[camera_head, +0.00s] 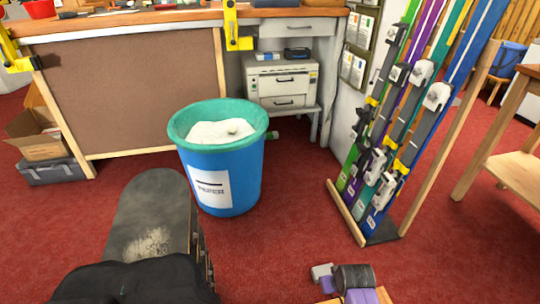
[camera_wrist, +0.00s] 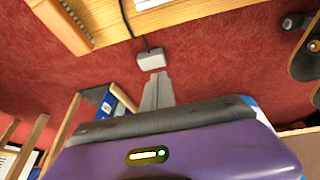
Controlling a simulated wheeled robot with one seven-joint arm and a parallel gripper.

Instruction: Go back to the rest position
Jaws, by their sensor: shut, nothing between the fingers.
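My gripper (camera_wrist: 158,77) shows in the wrist view as grey tapered fingers, closed together with nothing between them. They extend past the dark edge of the purple wrist housing, above red carpet. A small grey box with a black cable (camera_wrist: 151,59) appears just beyond the fingertips; I cannot tell its distance. In the head view, purple, grey and dark parts show low at the bottom edge, right of centre; finger detail is not clear there. The task names no object to handle.
A blue bin with a green rim (camera_head: 218,190) stands in the middle. A skateboard-like board (camera_head: 150,215) is at left, and a ski rack (camera_head: 385,150) at right. The bench (camera_head: 130,90) spans the back left. A wooden table (camera_head: 512,165) is at far right. Carpet between bin and rack is open.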

